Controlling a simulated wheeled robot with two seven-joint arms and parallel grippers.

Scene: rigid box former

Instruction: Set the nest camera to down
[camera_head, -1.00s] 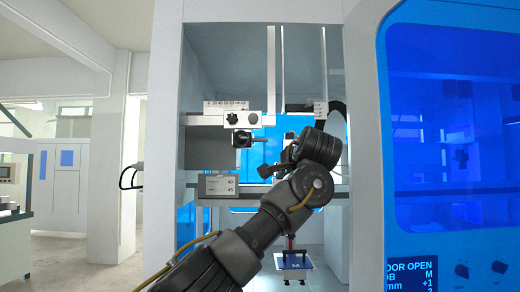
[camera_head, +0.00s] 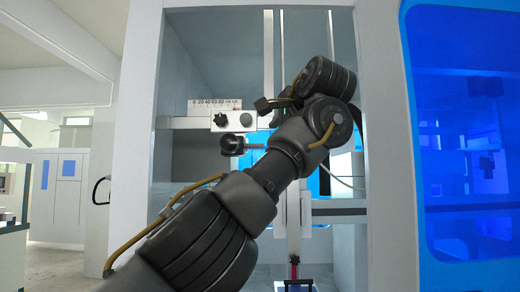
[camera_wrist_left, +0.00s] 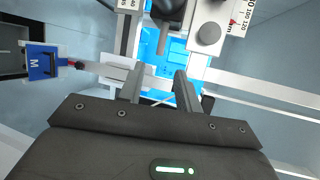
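A dark camera-like unit (camera_head: 232,144) with a short side stub hangs below a grey block with two knobs (camera_head: 232,121) inside the open cabinet. I take it for the nest camera; which way it points is hard to tell. In the left wrist view a dark body with a grey stub (camera_wrist_left: 163,38) shows at the top, beside a round grey knob (camera_wrist_left: 208,34). My left gripper (camera_wrist_left: 158,86) is open and empty, its fingertips a little short of the stub and apart from it. In the head view my left arm covers much of the cabinet. My right gripper is not in view.
A scale plate (camera_head: 215,104) sits on the upper rail. A blue pad marked M (camera_wrist_left: 42,63) stands off to the left in the wrist view. The cabinet's right post (camera_head: 385,130) and blue window panel (camera_head: 465,150) stand close to my arm.

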